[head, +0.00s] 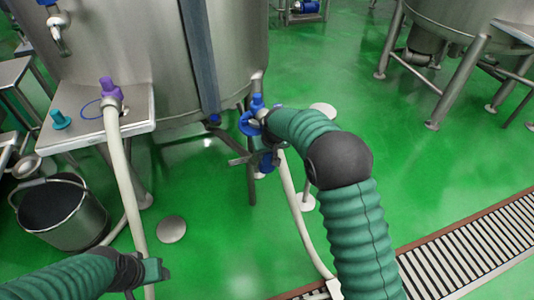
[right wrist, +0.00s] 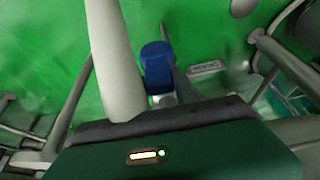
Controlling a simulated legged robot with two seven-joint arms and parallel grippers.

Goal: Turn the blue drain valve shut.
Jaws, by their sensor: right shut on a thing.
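The blue drain valve (head: 248,123) sits low on the front of the large steel tank, at the outlet pipe. My right gripper (head: 258,142) is at the valve, shut on it; my own arm hides part of the grip. In the right wrist view a blue part (right wrist: 157,65) shows just beyond my gripper body, beside a pale pipe or hose; the fingertips are hidden there. My left gripper (head: 152,272) is at the lower left, away from the valve, and its jaw opening cannot be made out.
The steel tank (head: 150,45) stands behind the valve. A pale hose (head: 295,205) runs down from the valve area to the floor grate (head: 465,240). A steel bucket (head: 90,226) and a side shelf (head: 75,131) with purple and teal fittings are at left.

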